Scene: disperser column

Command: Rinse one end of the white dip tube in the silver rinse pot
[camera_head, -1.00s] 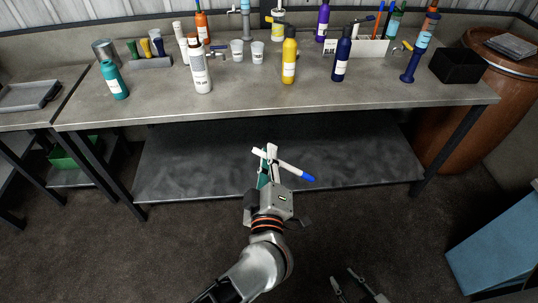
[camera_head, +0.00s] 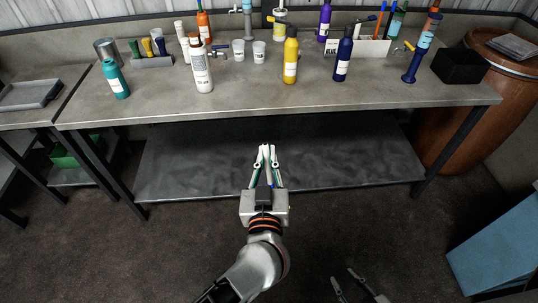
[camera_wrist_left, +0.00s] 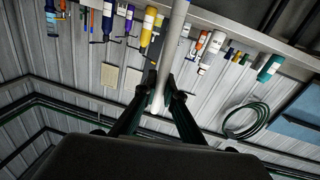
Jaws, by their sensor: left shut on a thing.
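My left gripper (camera_head: 265,148) is out in front of the bench edge, above the lower shelf, with its fingers pointing toward the bench. It is shut on the white dip tube (camera_wrist_left: 172,50), which runs between the fingertips up to the top edge of the left wrist view. In the head view the tube is nearly hidden by the fingers and wrist. The silver rinse pot (camera_head: 107,52) stands at the back left of the bench, well away from this gripper. My right gripper (camera_head: 354,283) is low at the bottom edge, its fingers apart and empty.
The bench (camera_head: 150,102) has a clear front strip. A teal bottle (camera_head: 115,80) stands in front of the pot, with a white bottle (camera_head: 201,72) to its right. A yellow bottle (camera_head: 290,58) and a dark blue bottle (camera_head: 342,58) stand further right. A black bin (camera_head: 460,67) is at the right end.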

